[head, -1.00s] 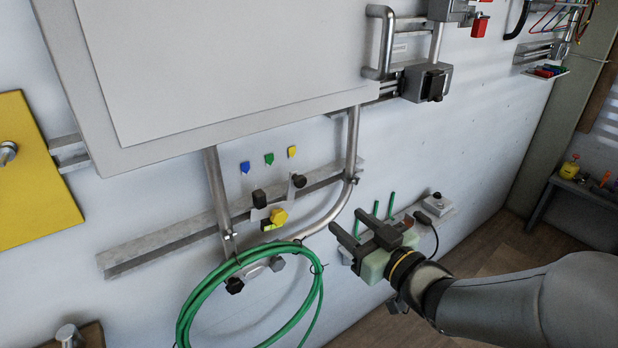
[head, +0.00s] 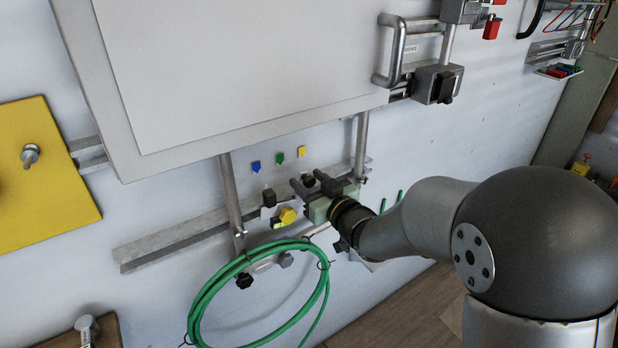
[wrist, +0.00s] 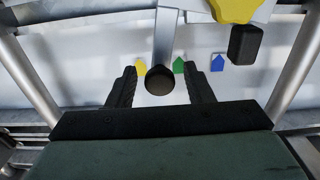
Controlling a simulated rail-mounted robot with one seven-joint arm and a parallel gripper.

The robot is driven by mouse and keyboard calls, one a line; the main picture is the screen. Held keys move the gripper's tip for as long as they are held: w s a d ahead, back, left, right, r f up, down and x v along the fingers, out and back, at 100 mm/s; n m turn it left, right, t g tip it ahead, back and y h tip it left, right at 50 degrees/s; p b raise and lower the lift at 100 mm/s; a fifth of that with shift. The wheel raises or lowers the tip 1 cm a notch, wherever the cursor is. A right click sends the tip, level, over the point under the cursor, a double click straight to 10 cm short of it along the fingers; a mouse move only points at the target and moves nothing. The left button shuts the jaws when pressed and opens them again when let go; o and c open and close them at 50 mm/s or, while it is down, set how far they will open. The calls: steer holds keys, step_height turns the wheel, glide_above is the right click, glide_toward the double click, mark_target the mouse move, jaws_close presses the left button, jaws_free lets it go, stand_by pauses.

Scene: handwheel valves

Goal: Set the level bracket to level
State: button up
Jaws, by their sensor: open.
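A flat grey lever with a round black knob (wrist: 160,79) shows in the wrist view, the knob between my open fingers with a gap on each side. In the head view the knob (head: 308,181) is partly hidden by my gripper (head: 307,183). The gripper also shows in the wrist view (wrist: 160,88). Blue (head: 256,167), green (head: 279,159) and yellow (head: 302,152) markers sit on the wall above the lever. A second black grip (head: 269,198) and a yellow knob (head: 287,216) are to its left. No part is clearly identifiable as the level bracket.
A large white panel (head: 240,70) hangs above on metal tubes, one tube (head: 231,195) left of my gripper. A metal rail (head: 175,238) runs along the wall. A coiled green hose (head: 205,300) hangs below. A yellow board (head: 45,180) is at far left.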

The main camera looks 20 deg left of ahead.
steer(key=shift+w+a, duration=0.15)
steer(key=shift+a, duration=0.1)
jaws_close()
steer(key=b, duration=0.2)
steer(key=shift+s+a+f+n+b, duration=0.1)
steer(key=shift+s+n+b, duration=0.1)
steer(key=shift+n+b, duration=0.2)
steer(key=shift+s+a+r+n+b, duration=0.25)
steer(key=shift+n+b, duration=0.25)
steer(key=shift+b, duration=0.4)
steer(key=shift+s+r, duration=0.1)
steer(key=shift+r, duration=0.15)
jaws_free()
